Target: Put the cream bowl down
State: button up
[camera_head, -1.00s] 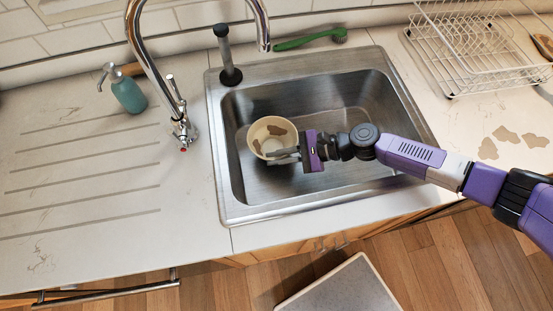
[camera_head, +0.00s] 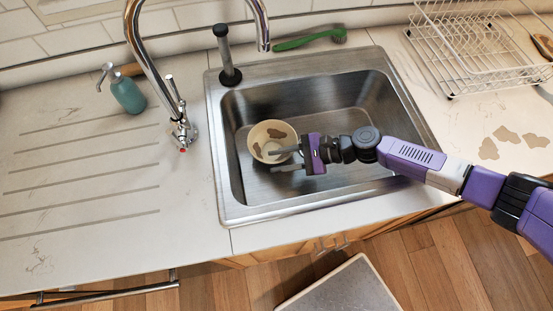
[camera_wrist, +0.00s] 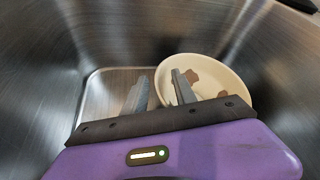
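The cream bowl (camera_head: 256,149) with brown patches sits in the left part of the steel sink (camera_head: 345,185). It looks roughly upright, resting at the sink's bottom. My gripper (camera_head: 283,160) is open to its right, its two fingers apart and pointing left. One finger overlaps the bowl's near-right rim in the head view; the other lies on the near side, clear of the bowl. In the wrist view the bowl (camera_wrist: 225,83) lies behind the right finger of my gripper (camera_wrist: 157,90). I cannot tell whether that finger touches the rim.
The sink walls surround the arm and bowl. The faucet (camera_head: 180,110) stands left, with a soap bottle (camera_head: 128,95) beyond. A black-handled plunger-like tool (camera_head: 226,60) and a green brush (camera_head: 305,40) are behind the sink. A dish rack (camera_head: 480,50) stands right.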

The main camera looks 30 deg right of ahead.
jog(key=b+v, duration=0.1)
jog(key=v, duration=1)
